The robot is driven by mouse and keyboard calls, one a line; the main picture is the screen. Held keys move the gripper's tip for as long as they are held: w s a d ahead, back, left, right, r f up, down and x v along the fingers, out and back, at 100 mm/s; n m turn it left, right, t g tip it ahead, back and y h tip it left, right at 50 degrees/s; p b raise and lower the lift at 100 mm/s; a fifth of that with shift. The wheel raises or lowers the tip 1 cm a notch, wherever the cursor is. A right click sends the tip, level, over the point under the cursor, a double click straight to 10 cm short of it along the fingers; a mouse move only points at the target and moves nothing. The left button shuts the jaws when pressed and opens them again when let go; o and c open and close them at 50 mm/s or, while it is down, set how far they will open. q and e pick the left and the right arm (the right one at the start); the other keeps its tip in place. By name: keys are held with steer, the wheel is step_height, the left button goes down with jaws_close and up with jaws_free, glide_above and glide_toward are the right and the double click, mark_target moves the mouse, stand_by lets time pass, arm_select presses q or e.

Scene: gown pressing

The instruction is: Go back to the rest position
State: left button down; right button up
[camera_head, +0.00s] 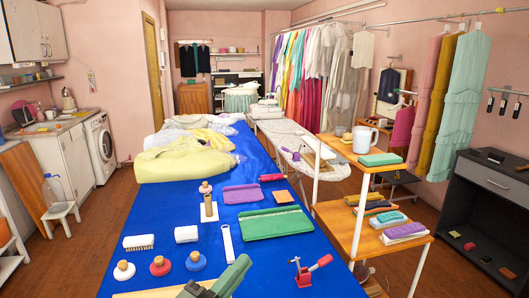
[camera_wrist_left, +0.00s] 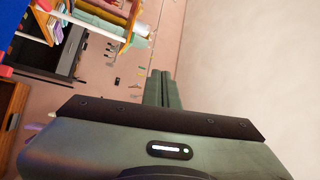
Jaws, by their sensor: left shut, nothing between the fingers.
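My left gripper (camera_head: 240,264) shows at the bottom middle of the head view, in front of the near part of the blue table (camera_head: 262,258). Its grey-green fingers point up and to the right in the picture. In the left wrist view its two fingers (camera_wrist_left: 161,84) lie side by side, shut with nothing between them. My right gripper is in neither view.
Near the gripper are knobbed discs (camera_head: 159,265), a white brush (camera_head: 139,242) and a red clamp (camera_head: 306,276). A green folded cloth (camera_head: 270,223) lies farther back. A wooden shelf unit (camera_head: 360,235) stands right of the table.

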arm_select(q)
steer(key=s+a+f+n+g+y, duration=0.2)
steer(key=s+a+f+n+y, duration=0.1)
steer(key=a+f+n+y, duration=0.45)
steer(key=s+a+f+n+g+y, duration=0.2)
steer(key=s+a+f+n+y, duration=0.1)
steer(key=a+f+n+y, duration=0.45)
steer(key=s+f+n+g, duration=0.1)
steer(key=s+f, duration=0.2)
steer(key=s+a+f+n+g+h, duration=0.1)
steer(key=s+f+g, duration=0.1)
steer(key=s+f, duration=0.1)
steer(key=s+f+n+g, duration=0.1)
steer(key=s+f+g, duration=0.1)
steer(key=s+f, duration=0.1)
steer(key=shift+s+a+n+h, duration=0.15)
steer(key=shift+s+n+h, duration=0.2)
steer(key=shift+s, duration=0.25)
steer(key=s+f+n+g, duration=0.1)
steer(key=s+f+g, duration=0.35)
steer(key=s, duration=0.65)
step_height(320, 180, down, 25)
steer(key=d+g, duration=0.1)
steer(key=g, duration=0.1)
steer(key=s+a+f, duration=0.3)
steer(key=s+f, duration=1.3)
steer(key=s, duration=0.2)
steer(key=shift+f+g+h, duration=0.35)
steer(key=shift+g, duration=0.1)
